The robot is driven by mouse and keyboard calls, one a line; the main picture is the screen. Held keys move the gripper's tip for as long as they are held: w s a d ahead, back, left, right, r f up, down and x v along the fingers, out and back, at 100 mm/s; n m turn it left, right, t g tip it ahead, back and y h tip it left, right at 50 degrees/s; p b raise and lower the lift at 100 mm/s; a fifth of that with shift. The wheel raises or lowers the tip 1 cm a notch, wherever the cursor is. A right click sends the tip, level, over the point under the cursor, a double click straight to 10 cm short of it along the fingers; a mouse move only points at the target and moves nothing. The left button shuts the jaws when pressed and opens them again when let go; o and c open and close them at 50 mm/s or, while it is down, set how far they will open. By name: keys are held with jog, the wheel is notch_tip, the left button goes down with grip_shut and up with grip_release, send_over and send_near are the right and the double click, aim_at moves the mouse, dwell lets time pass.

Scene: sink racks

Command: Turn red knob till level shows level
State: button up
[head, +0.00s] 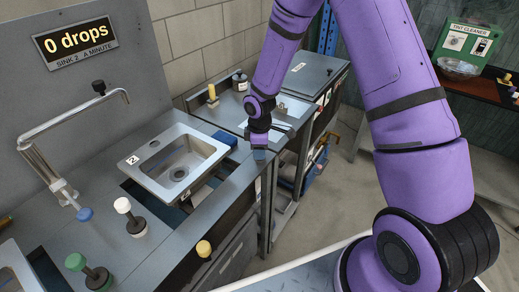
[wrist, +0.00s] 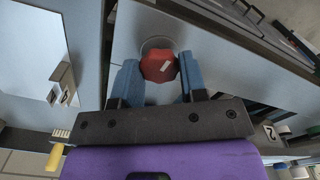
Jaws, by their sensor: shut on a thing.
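The red knob (wrist: 158,66) shows in the wrist view on a round grey base on the counter's sloping front. In the head view my gripper (head: 259,153) points down at the counter edge right of sink 2 (head: 176,165), and the knob is hidden there. No display reading "level" shows. A sign (head: 75,45) on the back panel reads "0 drops, sink 2 a minute".
A faucet (head: 75,125) reaches over the left side. A cart with a lid (head: 312,75) stands behind, and a green tint cleaner box (head: 468,48) is at far right.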

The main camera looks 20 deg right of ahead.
jog(key=m, duration=0.8)
jog(key=shift+m, duration=0.4)
jog(key=m, duration=0.3)
jog(key=shift+w+m, duration=0.1)
jog(key=shift+m, duration=2.2)
jog(key=shift+r, duration=0.1)
jog(key=o, duration=0.9)
jog(key=shift+o, duration=0.2)
notch_tip(320, 180, up, 11)
